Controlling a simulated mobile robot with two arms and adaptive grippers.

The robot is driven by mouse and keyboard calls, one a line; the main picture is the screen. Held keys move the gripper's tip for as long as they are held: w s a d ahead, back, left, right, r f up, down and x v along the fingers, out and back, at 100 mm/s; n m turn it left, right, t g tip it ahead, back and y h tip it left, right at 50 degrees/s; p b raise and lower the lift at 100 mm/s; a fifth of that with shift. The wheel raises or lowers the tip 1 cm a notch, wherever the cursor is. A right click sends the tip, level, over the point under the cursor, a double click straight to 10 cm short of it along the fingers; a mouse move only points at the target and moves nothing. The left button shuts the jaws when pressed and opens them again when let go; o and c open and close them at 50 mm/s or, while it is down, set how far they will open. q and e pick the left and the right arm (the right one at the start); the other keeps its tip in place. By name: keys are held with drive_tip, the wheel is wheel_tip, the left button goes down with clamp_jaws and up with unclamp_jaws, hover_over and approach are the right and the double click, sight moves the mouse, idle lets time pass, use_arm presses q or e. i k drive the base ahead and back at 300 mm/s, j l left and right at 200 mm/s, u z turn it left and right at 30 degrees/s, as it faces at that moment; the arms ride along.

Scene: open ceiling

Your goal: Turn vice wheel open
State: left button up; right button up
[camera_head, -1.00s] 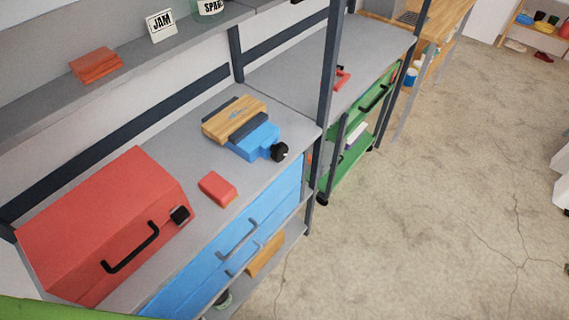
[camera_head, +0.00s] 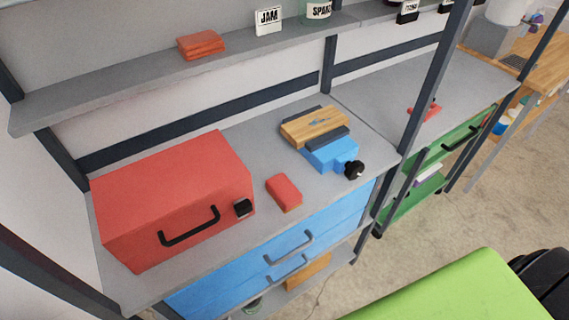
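The blue vice (camera_head: 329,153) sits on the grey workbench, right of the middle of the picture. Its black wheel (camera_head: 354,170) is at the front right end, facing the bench's front edge. A wooden block (camera_head: 315,125) lies at the vice's dark jaws; whether it is clamped I cannot tell. Neither of my grippers shows in the head view, and nothing touches the wheel.
A red toolbox (camera_head: 172,201) with a black handle and a small red block (camera_head: 284,192) stand on the bench (camera_head: 240,255). A dark upright post (camera_head: 431,85) rises right of the vice. A bright green surface (camera_head: 460,292) fills the lower right.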

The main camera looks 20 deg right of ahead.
sight(354, 170)
drive_tip(key=l+u, duration=0.7)
drive_tip(key=l, duration=0.15)
drive_tip(key=k+l+u, duration=0.1)
drive_tip(key=l+u, duration=0.25)
drive_tip(key=k+l+u, duration=0.15)
drive_tip(key=l+u, duration=0.2)
drive_tip(key=k+l+u, duration=0.15)
drive_tip(key=l+u, duration=0.15)
drive_tip(key=l, duration=0.15)
drive_tip(key=k+l+u, duration=0.2)
drive_tip(key=u, duration=0.15)
drive_tip(key=k+l, duration=0.05)
drive_tip(key=l, duration=0.05)
